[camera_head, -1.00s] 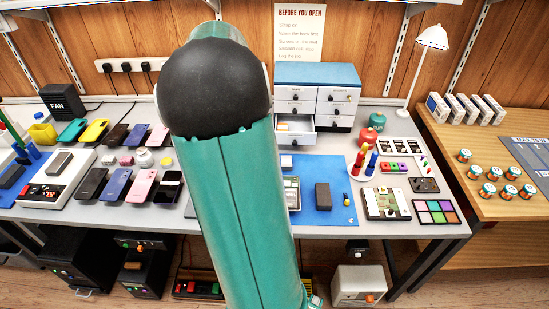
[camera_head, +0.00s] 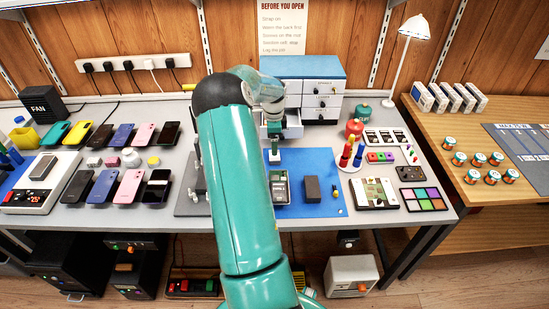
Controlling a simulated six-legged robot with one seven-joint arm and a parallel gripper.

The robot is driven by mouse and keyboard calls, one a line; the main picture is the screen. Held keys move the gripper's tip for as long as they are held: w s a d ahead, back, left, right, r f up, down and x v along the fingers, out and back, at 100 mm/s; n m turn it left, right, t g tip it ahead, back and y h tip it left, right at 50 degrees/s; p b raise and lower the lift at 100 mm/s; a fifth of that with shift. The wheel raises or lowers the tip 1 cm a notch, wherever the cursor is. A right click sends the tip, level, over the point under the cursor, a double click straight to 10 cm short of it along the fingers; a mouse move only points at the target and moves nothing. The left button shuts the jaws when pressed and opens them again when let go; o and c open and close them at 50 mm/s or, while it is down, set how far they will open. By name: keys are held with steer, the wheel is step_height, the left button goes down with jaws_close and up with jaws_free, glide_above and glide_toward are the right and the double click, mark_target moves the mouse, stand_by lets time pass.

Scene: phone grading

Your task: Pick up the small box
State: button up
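My arm rises through the middle of the view and bends over at the top. My gripper (camera_head: 275,155) points down near the back edge of the blue mat (camera_head: 328,165), in front of the open drawer. Its fingertips are too small to tell whether they are open or shut. No small pale box shows clearly at that spot now; the gripper may hide it. A dark brown block (camera_head: 312,189) lies on the mat, to the right of a grey-green opened device (camera_head: 280,188).
A white drawer cabinet (camera_head: 316,88) with a blue top stands behind, one drawer open. Phones lie in rows at left. White boxes (camera_head: 460,97) stand on the wooden table.

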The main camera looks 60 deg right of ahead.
mark_target(274, 157)
steer(key=f, duration=0.6)
steer(key=shift+s+a+f, duration=0.15)
steer(key=shift+s+f, duration=0.05)
steer(key=shift+f, duration=0.15)
steer(key=shift+c, duration=0.4)
steer(key=c, duration=1)
